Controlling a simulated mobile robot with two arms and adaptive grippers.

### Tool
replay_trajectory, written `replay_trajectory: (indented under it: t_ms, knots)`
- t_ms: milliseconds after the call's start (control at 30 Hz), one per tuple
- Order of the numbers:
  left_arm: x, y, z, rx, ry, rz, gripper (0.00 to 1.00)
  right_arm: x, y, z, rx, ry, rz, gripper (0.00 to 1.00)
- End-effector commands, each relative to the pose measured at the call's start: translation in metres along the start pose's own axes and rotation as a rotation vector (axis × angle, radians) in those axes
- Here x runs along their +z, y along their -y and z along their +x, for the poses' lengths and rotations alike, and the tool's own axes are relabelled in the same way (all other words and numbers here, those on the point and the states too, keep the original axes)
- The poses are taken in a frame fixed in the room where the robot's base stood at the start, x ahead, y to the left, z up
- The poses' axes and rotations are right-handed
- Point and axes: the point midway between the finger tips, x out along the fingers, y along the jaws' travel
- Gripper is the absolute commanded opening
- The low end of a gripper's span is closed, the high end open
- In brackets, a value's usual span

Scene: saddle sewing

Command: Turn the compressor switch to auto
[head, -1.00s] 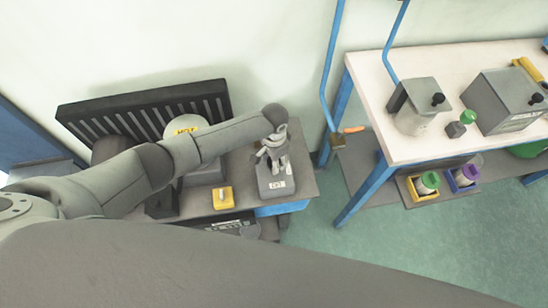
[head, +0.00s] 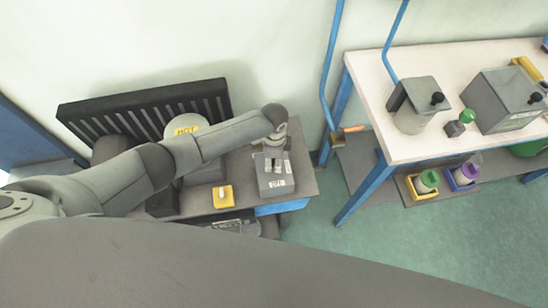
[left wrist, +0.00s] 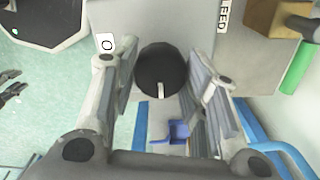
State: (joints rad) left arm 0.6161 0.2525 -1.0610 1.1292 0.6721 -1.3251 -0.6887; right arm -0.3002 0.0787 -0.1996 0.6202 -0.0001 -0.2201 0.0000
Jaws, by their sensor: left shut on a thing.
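The switch is a round black knob (left wrist: 158,66) with a white pointer mark on its lower edge in the left wrist view. It sits on a grey box (head: 276,182) at the right end of the low bench in the head view. A white "O" label (left wrist: 106,43) is left of the knob, and a label ending in "LEED" (left wrist: 222,16) is at upper right; an auto label cannot be made out. My left gripper (head: 273,164) is over the box with its fingers on either side of the knob, shut on it. The head view hides the knob. My right gripper is not in view.
A yellow block with a white lever (head: 222,196) is left of the grey box. A rounded grey tank marked HOT (head: 187,126) and a black slatted panel (head: 150,108) stand behind my arm. A white-topped table (head: 375,85) with jars and boxes is at right.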

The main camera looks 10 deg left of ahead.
Motion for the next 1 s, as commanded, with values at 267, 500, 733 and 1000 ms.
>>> replay_trajectory:
  t_ms: [267,500,733,1000]
  knots:
    - [-0.0002,0.0002,-0.0004,0.0,-0.001,0.021,0.17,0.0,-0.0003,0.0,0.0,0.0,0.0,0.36]
    - [-0.0002,0.0003,-0.0004,-0.001,-0.001,0.021,0.17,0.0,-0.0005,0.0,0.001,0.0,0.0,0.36]
    - [-0.0001,0.0003,-0.0003,-0.001,0.0,0.02,0.63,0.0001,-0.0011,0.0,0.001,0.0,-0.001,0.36]
    - [-0.0002,0.0003,-0.0008,-0.001,-0.001,0.019,0.63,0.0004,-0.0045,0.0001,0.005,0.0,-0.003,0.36]
